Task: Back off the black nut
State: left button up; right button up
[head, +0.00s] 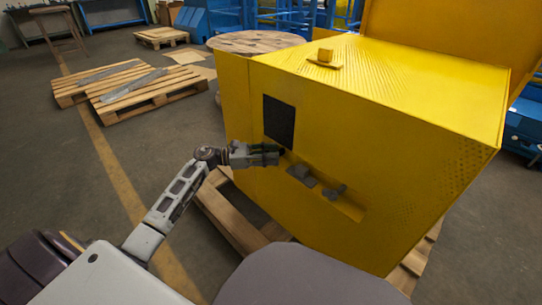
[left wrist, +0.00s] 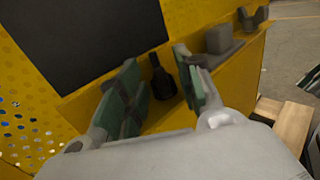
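In the left wrist view a small black part (left wrist: 162,80), with a narrow top and a wider body, shows between my fingers on the yellow ledge; I take it for the black nut, but its threads cannot be made out. My left gripper (left wrist: 157,68) is open, with one green-padded finger on each side of the black part and a gap to both. In the head view my left gripper (head: 276,154) is at the left end of the ledge, just below the black panel (head: 279,122), and hides the black part. My right gripper is not in view.
The yellow housing (head: 400,120) stands on a wooden pallet (head: 232,212). On its ledge (head: 350,211), right of my gripper, are a grey block (head: 301,174) and a forked grey piece (head: 336,192). A small yellow handle (head: 325,58) is on top.

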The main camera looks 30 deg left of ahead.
pick_arm(q)
jog(key=shift+d, duration=0.1)
jog(key=c, duration=0.7)
